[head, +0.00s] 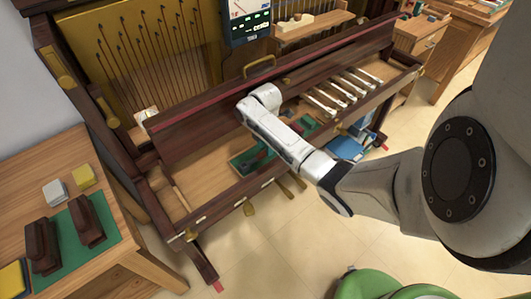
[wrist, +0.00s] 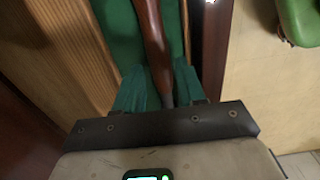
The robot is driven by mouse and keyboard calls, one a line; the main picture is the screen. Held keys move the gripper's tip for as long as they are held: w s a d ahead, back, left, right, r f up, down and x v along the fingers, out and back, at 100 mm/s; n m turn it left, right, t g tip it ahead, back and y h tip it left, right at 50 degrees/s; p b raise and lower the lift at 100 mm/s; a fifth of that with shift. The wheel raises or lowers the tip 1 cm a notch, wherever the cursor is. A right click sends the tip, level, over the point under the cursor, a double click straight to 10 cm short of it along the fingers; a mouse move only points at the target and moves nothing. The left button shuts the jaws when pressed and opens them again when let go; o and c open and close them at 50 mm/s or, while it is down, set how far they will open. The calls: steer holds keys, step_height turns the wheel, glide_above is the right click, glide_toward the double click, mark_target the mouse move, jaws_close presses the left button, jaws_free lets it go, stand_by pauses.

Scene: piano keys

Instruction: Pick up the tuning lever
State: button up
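The tuning lever (wrist: 152,35) looks like a long brown wooden handle with a darker, thinner end. In the wrist view it lies lengthwise over a green-lined tray (wrist: 118,30) and runs down toward my gripper (wrist: 160,88). The teal fingers stand one on each side of the lever's dark end, with a narrow gap seeming to show. My gripper looks open, but contact is hard to judge. In the head view the green tray (head: 243,166) lies in the piano's key bed, and my white forearm hides most of the gripper and lever.
Wooden side walls flank the tray closely. Several loose piano keys (head: 345,90) lie to the right in the key bed. A side table (head: 105,250) at left holds dark blocks on a green mat. A green stool (head: 385,285) stands on the floor, front right.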

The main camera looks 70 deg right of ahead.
steer(key=shift+f, duration=1.25)
steer(key=shift+c, duration=0.4)
steer(key=shift+r, duration=0.1)
jaws_close()
